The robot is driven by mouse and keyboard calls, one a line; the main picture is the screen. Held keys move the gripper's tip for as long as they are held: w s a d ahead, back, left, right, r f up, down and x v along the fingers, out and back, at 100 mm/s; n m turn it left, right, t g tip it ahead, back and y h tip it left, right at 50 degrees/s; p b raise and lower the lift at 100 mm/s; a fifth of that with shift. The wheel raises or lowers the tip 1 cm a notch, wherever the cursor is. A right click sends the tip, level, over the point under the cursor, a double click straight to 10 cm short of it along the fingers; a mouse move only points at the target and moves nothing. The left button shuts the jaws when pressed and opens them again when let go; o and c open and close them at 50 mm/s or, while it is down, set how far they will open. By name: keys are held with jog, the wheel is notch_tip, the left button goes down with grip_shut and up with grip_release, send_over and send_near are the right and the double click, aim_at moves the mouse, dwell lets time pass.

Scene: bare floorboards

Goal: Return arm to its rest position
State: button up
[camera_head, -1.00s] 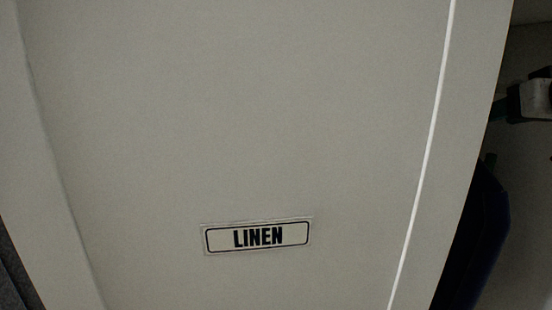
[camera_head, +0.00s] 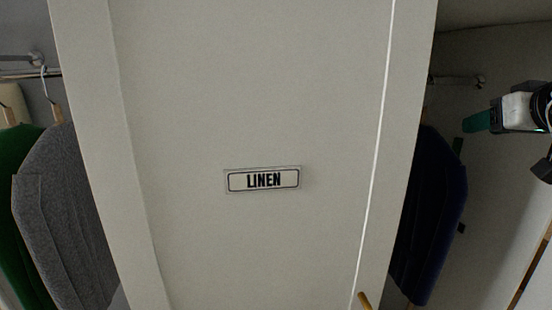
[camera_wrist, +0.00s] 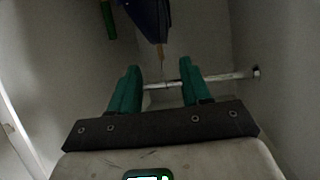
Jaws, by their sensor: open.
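My gripper (camera_head: 478,122) shows at the right edge of the head view, with a green finger pointing left towards a dark blue garment (camera_head: 428,215). In the wrist view my gripper (camera_wrist: 160,75) has its two green fingers spread apart, with nothing held between them. The hanging rail (camera_wrist: 215,77) and a dark garment (camera_wrist: 150,18) on a hanger appear beyond the fingertips. I cannot tell how far they are from the fingers.
A pale door panel (camera_head: 255,90) with a LINEN label (camera_head: 264,180) fills the middle of the head view. Grey (camera_head: 68,215) and green (camera_head: 15,190) garments hang at its left. A wooden rod-like piece (camera_head: 364,300) shows at the bottom. Closet walls flank the fingers.

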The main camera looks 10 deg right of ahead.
jog(key=s+a+f+g+y, duration=0.1)
jog(key=s+a+f+g, duration=0.2)
jog(key=f, duration=1)
jog(key=s+a+f+y, duration=0.1)
jog(key=s+a+f, duration=0.35)
jog(key=f, duration=0.75)
jog(key=s+a+f+g+y, duration=0.15)
jog(key=a+f, duration=0.45)
jog(key=f, duration=0.7)
jog(key=s+f+g, duration=0.2)
jog(key=s+f, duration=0.4)
jog(key=s, duration=0.3)
jog(key=s+a+f+n+g+h, duration=0.1)
jog(key=s+f+g, duration=0.2)
jog(key=s+f, duration=0.3)
jog(key=s+a+f+g, duration=0.1)
jog(key=s+f, duration=0.5)
jog(key=s, duration=0.6)
jog(key=shift+a+g+h, duration=0.25)
jog(key=shift+g+h, duration=0.1)
jog(key=shift+g, duration=0.3)
